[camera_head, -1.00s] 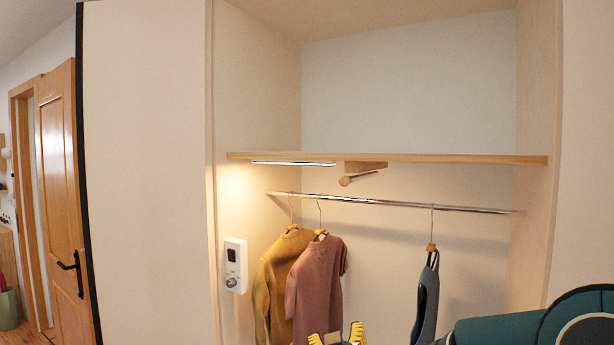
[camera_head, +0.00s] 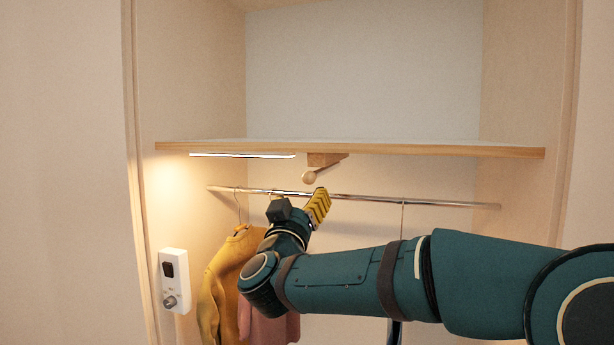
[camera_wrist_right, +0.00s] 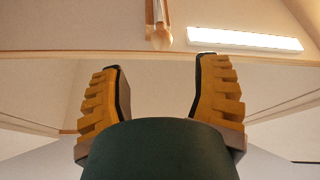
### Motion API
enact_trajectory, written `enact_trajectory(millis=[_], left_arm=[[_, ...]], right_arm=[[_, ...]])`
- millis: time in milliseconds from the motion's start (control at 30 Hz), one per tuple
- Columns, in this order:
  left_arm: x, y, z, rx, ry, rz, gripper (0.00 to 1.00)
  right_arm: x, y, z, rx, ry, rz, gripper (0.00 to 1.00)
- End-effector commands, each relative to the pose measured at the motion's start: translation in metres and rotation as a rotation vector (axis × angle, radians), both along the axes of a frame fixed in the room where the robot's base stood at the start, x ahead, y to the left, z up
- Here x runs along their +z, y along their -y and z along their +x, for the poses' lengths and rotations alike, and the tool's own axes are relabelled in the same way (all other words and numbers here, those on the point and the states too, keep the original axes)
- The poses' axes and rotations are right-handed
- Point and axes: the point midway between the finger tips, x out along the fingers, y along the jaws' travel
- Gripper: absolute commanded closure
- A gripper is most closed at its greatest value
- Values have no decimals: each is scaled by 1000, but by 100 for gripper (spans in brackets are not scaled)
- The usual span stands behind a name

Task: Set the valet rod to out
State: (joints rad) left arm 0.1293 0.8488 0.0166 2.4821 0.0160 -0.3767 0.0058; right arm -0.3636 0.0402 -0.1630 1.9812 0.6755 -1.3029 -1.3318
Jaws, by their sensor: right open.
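The gripper appears apart from the knob. My left gripper is not in view.
The wooden shelf (camera_head: 400,149) lies above, with a lit light strip (camera_head: 243,155) under it. A metal clothes rail (camera_head: 440,204) runs below the rod. A yellow garment (camera_head: 221,283) and a pink one (camera_head: 275,328) hang there. A white control box (camera_head: 174,281) is on the left wall.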

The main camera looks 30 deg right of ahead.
Motion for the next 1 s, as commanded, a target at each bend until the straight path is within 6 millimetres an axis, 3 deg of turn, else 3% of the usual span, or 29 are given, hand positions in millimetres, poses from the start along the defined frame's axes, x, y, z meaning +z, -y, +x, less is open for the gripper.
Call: enact_trajectory(millis=[433, 933, 1000], left_arm=[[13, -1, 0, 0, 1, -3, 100], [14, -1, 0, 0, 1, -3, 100], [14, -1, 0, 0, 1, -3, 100]], right_arm=[[30, 50, 53, 0, 0, -1, 37], [34, 59, 63, 2, 0, 0, 35], [34, 59, 63, 2, 0, 0, 60]])
